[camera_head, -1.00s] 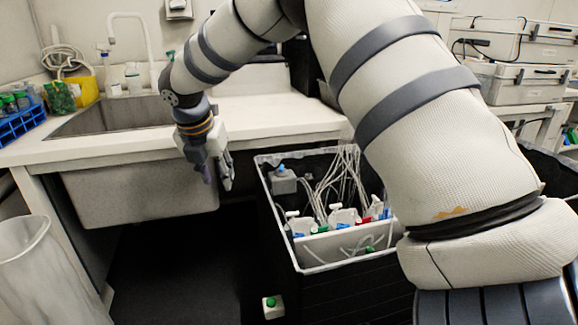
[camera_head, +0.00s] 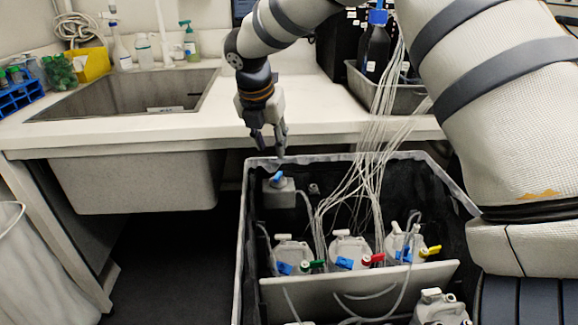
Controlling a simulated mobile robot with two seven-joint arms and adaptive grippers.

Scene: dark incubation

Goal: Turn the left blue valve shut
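Several blue valves show in the open black crate (camera_head: 447,178). A middle blue valve (camera_head: 344,263) is next to a red valve (camera_head: 377,259). A right blue valve (camera_head: 404,256) is near a yellow valve (camera_head: 431,251). My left gripper is not in view.
Thin pale tubes (camera_head: 368,170) rise from the crate to the counter, right of my gripper. A sink (camera_head: 130,98) and white counter (camera_head: 200,132) lie behind. A bin (camera_head: 35,270) is at left.

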